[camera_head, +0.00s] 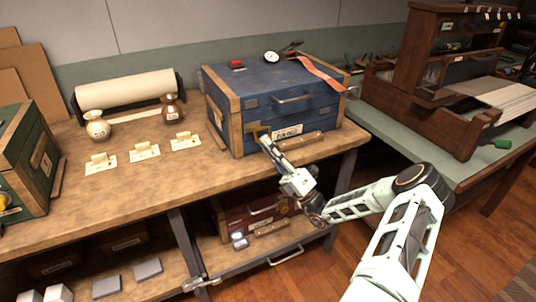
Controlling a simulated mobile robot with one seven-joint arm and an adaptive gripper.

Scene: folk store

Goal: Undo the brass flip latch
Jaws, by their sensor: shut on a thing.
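A blue chest (234,90) with wooden corner strips stands on the wooden workbench, its lid down. A small brass latch (257,131) is on the lower left of its front face, beside a white label (288,131). My gripper (264,141) reaches up from the lower right to the chest front, its fingertips at the latch. It is shut on the brass latch. The fingers hide part of the latch, and its exact flip position is too small to tell.
A red item (236,64), a round dial (271,57) and an orange strap (322,74) lie on the chest lid. A wooden bar (299,144) lies before the chest. Two vases, paper cards and a green chest (22,150) stand left. A red-brown chest sits below.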

